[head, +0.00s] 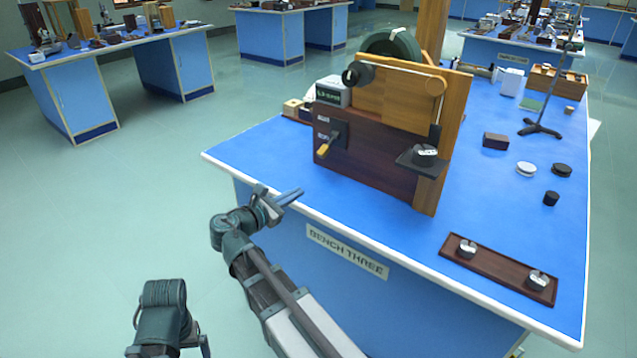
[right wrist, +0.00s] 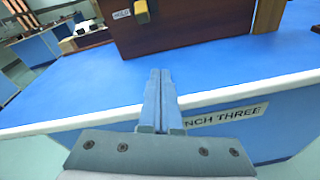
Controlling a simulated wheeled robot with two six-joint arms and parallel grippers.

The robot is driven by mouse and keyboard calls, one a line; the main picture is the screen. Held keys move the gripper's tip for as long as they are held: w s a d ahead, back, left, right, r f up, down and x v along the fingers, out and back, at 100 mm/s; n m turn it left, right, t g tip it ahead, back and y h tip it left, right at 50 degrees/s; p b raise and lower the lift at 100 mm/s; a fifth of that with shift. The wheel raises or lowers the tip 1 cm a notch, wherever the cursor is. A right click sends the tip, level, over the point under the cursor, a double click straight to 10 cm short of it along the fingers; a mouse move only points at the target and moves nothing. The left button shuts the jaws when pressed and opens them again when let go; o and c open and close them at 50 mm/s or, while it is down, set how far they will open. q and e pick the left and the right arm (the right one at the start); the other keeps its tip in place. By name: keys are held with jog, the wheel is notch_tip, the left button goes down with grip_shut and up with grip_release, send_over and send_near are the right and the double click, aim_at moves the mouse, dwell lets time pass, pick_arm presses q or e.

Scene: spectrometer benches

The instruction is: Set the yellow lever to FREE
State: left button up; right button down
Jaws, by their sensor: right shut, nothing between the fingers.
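The yellow lever (head: 323,151) is on the dark wood front of the apparatus (head: 372,165) on bench three. Its yellow grip hangs down and toward the left from a black pivot block, near the lower of two small white labels. In the right wrist view the yellow grip (right wrist: 141,10) shows at the top edge, beside a label (right wrist: 121,14) that seems to read HOLD. The upper label (head: 323,118) is too small to read. My right gripper (head: 294,197) is shut and empty, in front of the bench edge, below the lever and apart from it. My left gripper's fingers do not show.
A black shelf with a small weight (head: 424,154) juts from the apparatus on the right. A dark tray (head: 500,268) with two weights lies near the bench's front edge. The blue top (head: 262,157) left of the apparatus is bare.

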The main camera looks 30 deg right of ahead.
pick_arm(q)
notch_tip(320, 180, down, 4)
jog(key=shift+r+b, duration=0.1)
jog(key=shift+b, duration=1.1)
pick_arm(e)
jog(key=n, duration=0.1)
jog(key=w+d+r+n+t+h, duration=0.1)
jog(key=w+n+h, duration=0.1)
jog(key=n, duration=0.1)
jog(key=shift+w+d+r, duration=0.1)
jog(key=shift+d+r, duration=0.2)
jog(key=shift+d, duration=0.05)
jog(key=shift+d, duration=0.1)
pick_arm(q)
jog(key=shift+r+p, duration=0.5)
pick_arm(e)
send_near(329, 145)
jog(key=d+f, duration=0.1)
jog(key=w+d+f, duration=0.1)
jog(key=d, duration=0.1)
jog(key=w+d+f, duration=0.1)
jog(key=d, duration=0.1)
jog(key=shift+w+d+f, duration=0.2)
jog(key=shift+w+f, duration=0.05)
jog(key=shift+f, duration=0.1)
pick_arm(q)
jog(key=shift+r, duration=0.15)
